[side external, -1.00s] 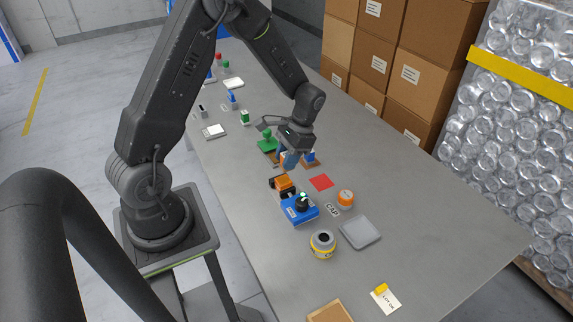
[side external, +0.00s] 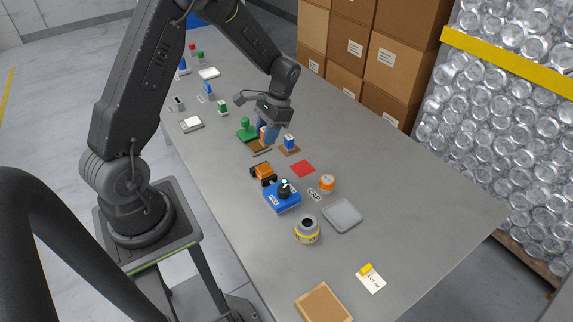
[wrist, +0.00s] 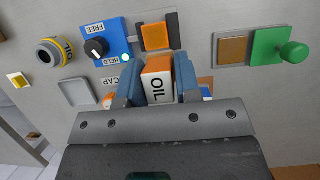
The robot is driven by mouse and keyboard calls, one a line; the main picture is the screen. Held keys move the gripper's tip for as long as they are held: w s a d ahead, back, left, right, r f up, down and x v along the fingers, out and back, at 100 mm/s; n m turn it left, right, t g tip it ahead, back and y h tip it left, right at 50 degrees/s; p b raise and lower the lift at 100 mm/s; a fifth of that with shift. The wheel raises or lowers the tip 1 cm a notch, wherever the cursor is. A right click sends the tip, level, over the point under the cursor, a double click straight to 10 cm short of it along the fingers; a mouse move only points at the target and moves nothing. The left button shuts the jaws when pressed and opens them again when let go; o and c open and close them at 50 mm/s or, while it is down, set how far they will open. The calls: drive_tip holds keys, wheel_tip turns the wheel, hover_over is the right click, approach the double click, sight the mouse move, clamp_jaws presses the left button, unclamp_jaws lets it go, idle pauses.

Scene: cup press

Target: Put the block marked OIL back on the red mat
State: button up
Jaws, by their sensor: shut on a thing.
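The block marked OIL (wrist: 157,82), orange and white, is between the two blue fingers of my gripper (wrist: 160,92) in the wrist view. My gripper (side external: 267,132) is shut on it. In the side view the block (side external: 263,134) shows partly behind a finger and seems held above the table. The red mat (side external: 303,168) lies bare on the table, nearer the camera and to the right of my gripper. I cannot make out the red mat in the wrist view.
A blue block (side external: 289,143) stands on a brown mat just right of my gripper. A green-handled piece (side external: 246,128) is at its left. Nearby are an orange block (side external: 265,172), blue knob box (side external: 282,198), orange cap (side external: 327,183), jar (side external: 307,231) and grey tray (side external: 342,215).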

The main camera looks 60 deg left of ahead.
drive_tip(key=w+a+f, duration=0.1)
drive_tip(key=w+a, duration=0.1)
drive_tip(key=a, duration=0.3)
drive_tip(key=w+d+f, duration=0.2)
drive_tip(key=d, duration=0.1)
drive_tip(key=w+d+f, duration=0.2)
drive_tip(key=w, duration=0.1)
drive_tip(key=w+d+f, duration=0.2)
drive_tip(key=d, duration=0.1)
drive_tip(key=shift+w+d+f, duration=0.35)
drive_tip(key=shift+f, duration=2.1)
drive_tip(key=shift+f, duration=0.1)
drive_tip(key=o, duration=0.9)
